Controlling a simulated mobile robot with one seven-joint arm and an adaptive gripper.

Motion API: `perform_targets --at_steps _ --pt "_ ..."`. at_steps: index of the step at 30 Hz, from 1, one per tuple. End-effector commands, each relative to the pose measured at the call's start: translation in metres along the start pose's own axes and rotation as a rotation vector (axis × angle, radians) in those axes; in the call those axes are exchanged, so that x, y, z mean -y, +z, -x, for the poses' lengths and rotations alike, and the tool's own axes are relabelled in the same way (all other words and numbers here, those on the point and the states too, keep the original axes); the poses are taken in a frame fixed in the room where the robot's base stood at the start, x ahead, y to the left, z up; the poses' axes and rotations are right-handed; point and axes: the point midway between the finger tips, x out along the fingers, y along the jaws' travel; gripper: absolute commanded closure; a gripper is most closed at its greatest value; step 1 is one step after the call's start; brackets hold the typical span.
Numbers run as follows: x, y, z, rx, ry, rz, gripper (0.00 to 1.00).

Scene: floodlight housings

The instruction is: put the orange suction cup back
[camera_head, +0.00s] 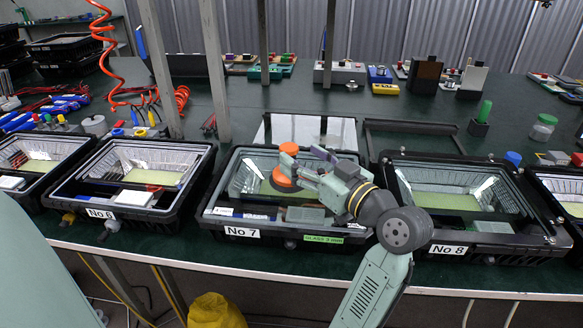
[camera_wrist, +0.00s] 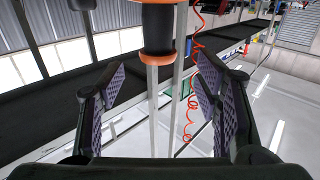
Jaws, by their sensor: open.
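The orange suction cup (camera_head: 283,182) stands at the No 7 floodlight housing (camera_head: 213,208), over its glass, with an orange knob on top and an orange disc below. In the wrist view its dark middle part (camera_wrist: 158,33) shows between two orange parts, and the top is cut off by the frame. My gripper (camera_head: 307,167) is open just right of the cup. In the wrist view the two dark padded fingers (camera_wrist: 158,78) stand wide apart with nothing between them, and the cup is ahead of their tips. I cannot tell whether the cup touches the glass.
Housings No 6 (camera_head: 60,198) and No 8 (camera_head: 400,205) stand on either side. Behind No 7 lie a bright reflective panel (camera_head: 340,133) and a black frame (camera_head: 420,127). Grey posts (camera_head: 213,65) rise behind the row. A red coiled hose (camera_head: 103,50) hangs at the left.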

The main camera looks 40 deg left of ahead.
Motion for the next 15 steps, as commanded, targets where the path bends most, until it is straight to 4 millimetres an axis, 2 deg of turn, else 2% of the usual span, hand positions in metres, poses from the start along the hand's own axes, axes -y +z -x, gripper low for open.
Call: perform_targets --at_steps 4,10,15 --pt "0.0 -0.002 -0.013 0.0 -0.003 -0.002 0.42" --pt "-0.001 -0.002 -0.043 0.0 -0.004 -0.003 0.42" --pt "-0.002 0.001 -0.054 0.0 0.0 -0.001 0.42"
